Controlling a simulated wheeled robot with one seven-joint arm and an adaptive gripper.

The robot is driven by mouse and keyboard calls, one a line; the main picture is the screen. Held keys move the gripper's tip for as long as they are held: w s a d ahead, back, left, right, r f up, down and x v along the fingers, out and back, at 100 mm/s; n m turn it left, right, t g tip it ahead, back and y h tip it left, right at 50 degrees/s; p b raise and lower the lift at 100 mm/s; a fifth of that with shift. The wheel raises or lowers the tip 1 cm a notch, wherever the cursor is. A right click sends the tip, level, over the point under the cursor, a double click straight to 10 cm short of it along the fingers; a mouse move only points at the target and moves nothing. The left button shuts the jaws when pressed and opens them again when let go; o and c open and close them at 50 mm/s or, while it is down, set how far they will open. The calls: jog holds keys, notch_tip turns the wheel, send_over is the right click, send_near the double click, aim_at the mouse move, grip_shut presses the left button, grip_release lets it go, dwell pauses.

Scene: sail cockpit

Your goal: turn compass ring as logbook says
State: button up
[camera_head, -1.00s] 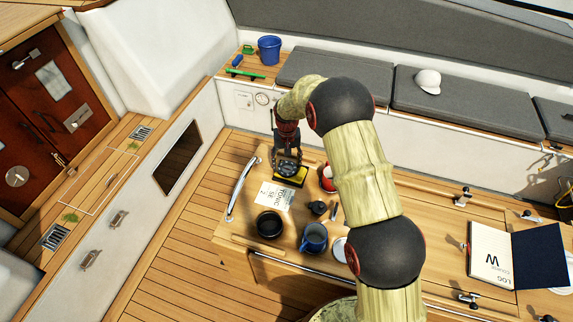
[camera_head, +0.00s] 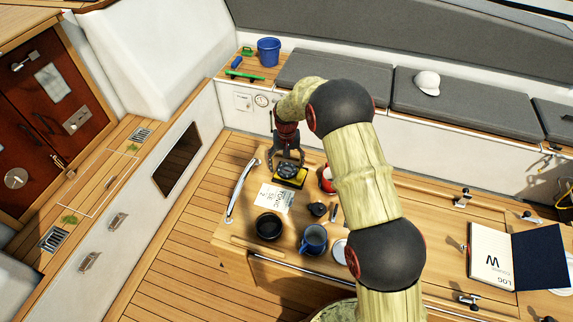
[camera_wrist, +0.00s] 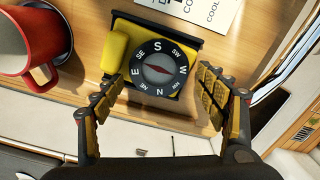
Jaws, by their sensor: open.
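The compass (camera_head: 289,172) sits on the wooden table, a yellow and black base with a round black ring on top. In the wrist view its lettered ring (camera_wrist: 181,58) shows S at the top, W at the right, N at the bottom and E at the left. A red needle lies across the dial centre. My gripper (camera_head: 287,156) is open above the compass, with its fingers on either side of the ring and apart from it in the wrist view (camera_wrist: 162,78). The open logbook (camera_head: 492,255) at the right reads LOG, COURSE and a large W.
A red mug (camera_wrist: 28,45) stands close to the compass's left in the wrist view. A printed sheet (camera_head: 274,197), black bowl (camera_head: 269,225), blue mug (camera_head: 313,238) and small black item (camera_head: 318,208) crowd the table's near side.

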aim_at(284, 169)
dwell(0.3)
jog(key=n+p, duration=0.1)
jog(key=n, duration=0.1)
jog(key=n+p, duration=0.3)
jog(key=n, duration=0.1)
jog(key=shift+s+a+r, duration=0.1)
jog(key=shift+a+r, duration=0.1)
jog(key=shift+a, duration=0.1)
jog(key=n+p, duration=0.4)
jog(key=shift+s+a, duration=0.15)
jog(key=n+p, duration=0.3)
jog(key=shift+s+a, duration=0.1)
jog(key=shift+r+n, duration=0.1)
jog(key=shift+n, duration=0.2)
notch_tip(284, 169, up, 7)
jog(key=shift+r+b, duration=0.1)
jog(key=shift+b, duration=0.9)
jog(key=s+d+r+m+t+b, duration=0.1)
jog(key=s+d+r+m+b, duration=0.1)
jog(key=s+d+r+b, duration=0.1)
jog(key=s+d+r+m+t+b, duration=0.1)
jog(key=s+d+r+m+b, duration=0.1)
jog(key=s+r+b, duration=0.4)
jog(key=s+d+r+m+t+b, duration=0.1)
jog(key=s+d+r+m+b, duration=0.2)
jog(key=s+r, duration=0.4)
jog(key=shift+s+d+r+b, duration=0.2)
jog(key=shift+d+r+b, duration=0.55)
jog(key=shift+r, duration=0.5)
